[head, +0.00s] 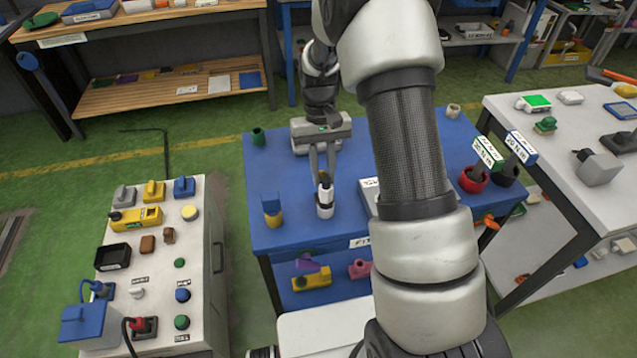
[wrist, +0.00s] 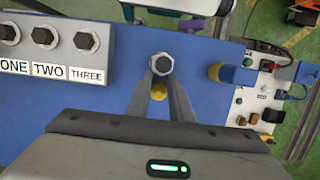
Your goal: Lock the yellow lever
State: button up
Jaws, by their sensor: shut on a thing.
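My gripper (head: 324,182) points down over the blue table (head: 275,170). It is shut on a small upright white piece with a dark top (head: 325,200). On the white cabinet at left, a yellow block (head: 153,191) stands between a grey and a blue one. A longer yellow device with dark parts (head: 136,218) lies just in front of them. I cannot tell which of these is the yellow lever. My gripper is well away from both.
A blue-and-yellow cylinder (head: 272,210) stands left of my gripper. A grey block labelled ONE, TWO, THREE (wrist: 60,55) holds hex pieces beside it. My arm hides part of the blue table. Red and black cups (head: 473,179) stand at right. Green floor separates table and cabinet.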

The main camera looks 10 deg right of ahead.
aim_at(326, 179)
jog(key=shift+s+f, duration=0.1)
jog(key=shift+s, duration=0.6)
jog(key=shift+s+f, duration=0.25)
jog(key=shift+s, duration=0.35)
jog(key=o, duration=0.8)
jog(key=shift+s+r, duration=0.25)
jog(key=shift+w, duration=0.15)
jog(key=p+v, duration=0.4)
jog(key=v, duration=0.3)
jog(key=shift+w+p, duration=0.2)
jog(key=shift+p, duration=0.15)
